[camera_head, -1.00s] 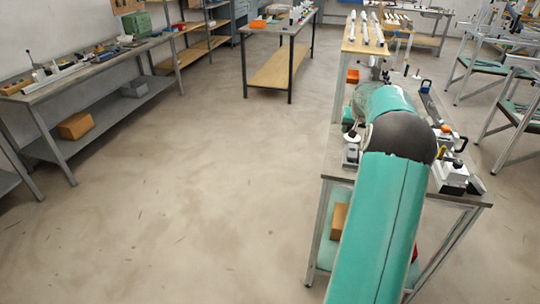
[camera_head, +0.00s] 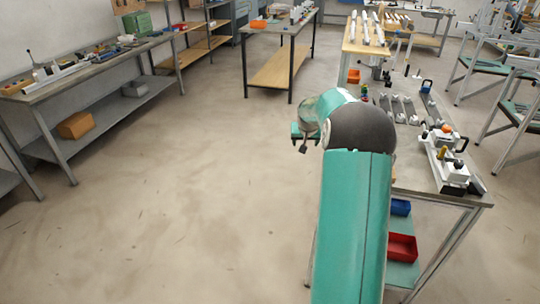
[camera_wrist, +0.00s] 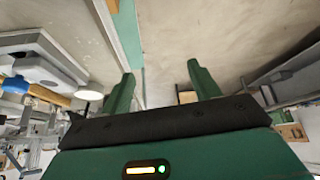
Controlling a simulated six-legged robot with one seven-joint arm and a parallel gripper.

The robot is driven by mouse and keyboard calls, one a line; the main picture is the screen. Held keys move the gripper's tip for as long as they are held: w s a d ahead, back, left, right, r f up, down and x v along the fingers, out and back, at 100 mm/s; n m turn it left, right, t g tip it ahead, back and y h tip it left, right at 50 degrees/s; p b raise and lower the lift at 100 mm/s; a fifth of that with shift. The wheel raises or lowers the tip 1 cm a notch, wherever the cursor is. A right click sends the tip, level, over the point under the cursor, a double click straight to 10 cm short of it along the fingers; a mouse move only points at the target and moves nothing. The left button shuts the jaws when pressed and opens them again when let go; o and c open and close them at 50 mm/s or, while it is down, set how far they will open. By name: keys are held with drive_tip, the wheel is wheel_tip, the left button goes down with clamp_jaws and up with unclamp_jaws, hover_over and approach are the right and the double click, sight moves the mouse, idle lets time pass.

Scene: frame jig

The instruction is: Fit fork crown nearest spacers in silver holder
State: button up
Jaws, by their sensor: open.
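My gripper (camera_head: 303,140) is off the left side of the near right workbench (camera_head: 440,197), over the floor in the head view. In the wrist view my gripper (camera_wrist: 162,76) has its two green fingers apart, with nothing between them. Several silver upright pieces (camera_head: 399,108) stand in a row on the workbench; they are too small to tell whether they are the silver holder, spacers or fork crown. My arm hides the left part of the workbench top.
A white clamp fixture (camera_head: 452,172) stands at the workbench's near right corner, with an orange ball (camera_head: 447,128) behind it. Red bin (camera_head: 402,247) and blue bin (camera_head: 400,207) sit on the lower shelf. A wide clear floor (camera_head: 190,190) lies to the left.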

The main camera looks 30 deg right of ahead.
drive_tip(key=w+a+f+n, duration=0.1)
drive_tip(key=w+a, duration=0.1)
drive_tip(key=a, duration=0.4)
drive_tip(key=w+a+f+n, duration=0.1)
drive_tip(key=w+a+f, duration=0.1)
drive_tip(key=a, duration=0.4)
drive_tip(key=shift+a+f+y, duration=0.15)
drive_tip(key=shift+a+y, duration=0.2)
drive_tip(key=shift+y, duration=0.05)
drive_tip(key=s+a+r+n, duration=0.2)
drive_tip(key=s+a+r, duration=1.1)
drive_tip(key=a+r, duration=0.35)
drive_tip(key=s+a+n+y, duration=0.1)
drive_tip(key=s+a, duration=0.5)
drive_tip(key=s, duration=0.5)
drive_tip(key=s+a+n+y, duration=0.1)
drive_tip(key=s+a+n, duration=0.1)
drive_tip(key=s+a, duration=0.5)
drive_tip(key=s+r, duration=0.1)
drive_tip(key=s, duration=0.4)
drive_tip(key=shift+a+t+y, duration=0.2)
drive_tip(key=shift+t+y, duration=0.2)
drive_tip(key=c, duration=0.6)
drive_tip(key=shift+o, duration=0.2)
drive_tip(key=shift+d, duration=0.1)
